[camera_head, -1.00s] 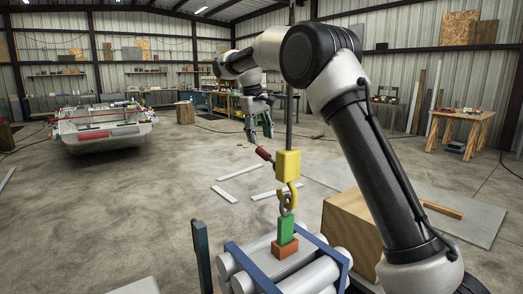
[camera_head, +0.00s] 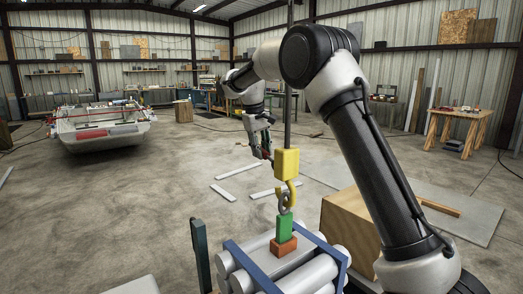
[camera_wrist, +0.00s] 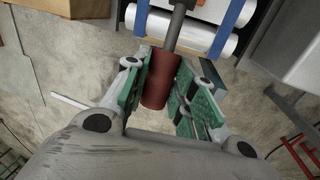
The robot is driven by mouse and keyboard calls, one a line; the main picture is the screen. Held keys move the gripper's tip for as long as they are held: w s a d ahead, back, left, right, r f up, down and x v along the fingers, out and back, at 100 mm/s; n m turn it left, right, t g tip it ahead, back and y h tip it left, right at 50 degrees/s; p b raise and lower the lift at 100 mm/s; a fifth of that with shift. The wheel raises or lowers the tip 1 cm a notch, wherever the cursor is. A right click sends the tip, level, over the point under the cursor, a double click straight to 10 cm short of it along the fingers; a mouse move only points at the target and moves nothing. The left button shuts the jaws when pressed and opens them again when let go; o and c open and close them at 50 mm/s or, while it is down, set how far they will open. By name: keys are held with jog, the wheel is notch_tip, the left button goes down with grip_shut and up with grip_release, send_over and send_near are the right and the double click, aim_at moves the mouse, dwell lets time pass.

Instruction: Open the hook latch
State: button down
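The hook latch hangs on a dark vertical rod: a yellow block (camera_head: 286,164) with a yellow hook (camera_head: 288,191) below it. The hook goes through a grey ring (camera_head: 285,204) above a green block (camera_head: 285,228). A red handle (camera_wrist: 158,78) on a grey shaft (camera_wrist: 177,27) shows in the wrist view; in the head view it is a small red patch beside the yellow block. My gripper (camera_wrist: 167,80) has its green-padded fingers on either side of the red handle. Whether both pads press on it is unclear.
Under the green block are an orange block (camera_head: 283,246) and grey pipes (camera_head: 318,276) bound with blue straps (camera_head: 250,266). A dark post (camera_head: 201,256) stands left of the pipes, and a wooden box (camera_head: 350,229) to the right. The floor beyond is mostly clear.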

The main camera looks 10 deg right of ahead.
aim_at(263, 150)
jog(key=shift+s+d+r+t+y, duration=0.1)
jog(key=shift+s+r+t+y, duration=0.15)
jog(key=shift+r+t, duration=0.25)
jog(key=shift+s+d+r+t+y, duration=0.1)
jog(key=shift+s+r+t+y, duration=0.1)
jog(key=shift+r+t, duration=0.3)
jog(key=shift+f, duration=0.15)
jog(key=c, duration=1.2)
grip_release()
jog(key=shift+o, duration=0.2)
notch_tip(263, 150, up, 10)
